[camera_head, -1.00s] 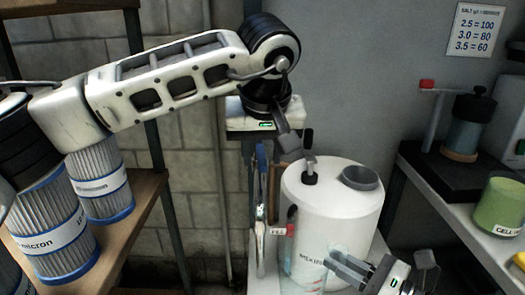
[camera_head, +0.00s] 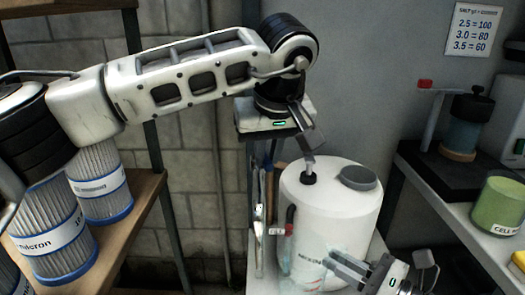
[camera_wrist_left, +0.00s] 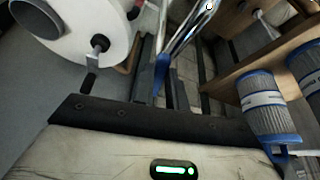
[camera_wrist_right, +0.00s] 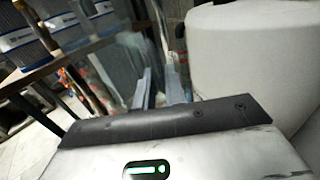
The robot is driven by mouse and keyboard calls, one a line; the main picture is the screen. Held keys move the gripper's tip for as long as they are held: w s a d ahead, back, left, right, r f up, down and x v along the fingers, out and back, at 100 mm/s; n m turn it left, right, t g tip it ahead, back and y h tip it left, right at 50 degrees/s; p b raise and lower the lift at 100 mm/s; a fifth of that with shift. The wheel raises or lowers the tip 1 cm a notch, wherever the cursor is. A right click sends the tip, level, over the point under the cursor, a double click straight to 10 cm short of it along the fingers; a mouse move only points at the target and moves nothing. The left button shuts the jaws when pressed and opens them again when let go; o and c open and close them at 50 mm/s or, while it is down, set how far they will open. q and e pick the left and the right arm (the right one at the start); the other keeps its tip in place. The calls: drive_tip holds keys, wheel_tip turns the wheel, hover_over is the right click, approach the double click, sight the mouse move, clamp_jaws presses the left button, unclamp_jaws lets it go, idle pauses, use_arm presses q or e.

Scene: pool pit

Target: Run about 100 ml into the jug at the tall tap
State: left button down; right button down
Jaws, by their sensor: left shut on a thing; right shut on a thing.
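The tall tap appears as a slim chrome piece (camera_head: 259,212) left of a white tank; its shiny pipe (camera_wrist_left: 187,36) also shows in the left wrist view. A blue lever (camera_wrist_left: 162,68) is there between the fingers of my left gripper (camera_wrist_left: 164,78), which is shut on it. In the head view this gripper (camera_head: 264,158) is partly hidden by its own body. The clear jug (camera_head: 308,264) is in front of the tank. My right gripper (camera_head: 336,262) is shut on its right side. I cannot make out the water level in the jug.
The white tank (camera_head: 345,213) has a black knob and grey cap on top. Blue-rimmed filter cartridges (camera_head: 100,187) stand on the wooden shelf at left. A right-hand shelf (camera_head: 470,233) holds a green cup (camera_head: 498,205) and a dark-topped container (camera_head: 465,125).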

use_arm(q)
drive_tip(key=shift+w+d+n+g+y, duration=0.25)
drive_tip(key=shift+w+d+n+y, duration=0.3)
drive_tip(key=shift+n, duration=0.85)
drive_tip(key=shift+w+d+n+g+y, duration=0.35)
drive_tip(key=shift+d+n, duration=0.35)
drive_tip(key=shift+n, duration=0.7)
drive_tip(key=shift+w+d+n+g+y, duration=0.2)
drive_tip(key=shift+w+d+n+y, duration=0.35)
drive_tip(key=shift+n, duration=0.85)
drive_tip(key=shift+d, duration=0.1)
drive_tip(key=c, duration=1.4)
unclamp_jaws()
drive_tip(key=shift+s, duration=0.1)
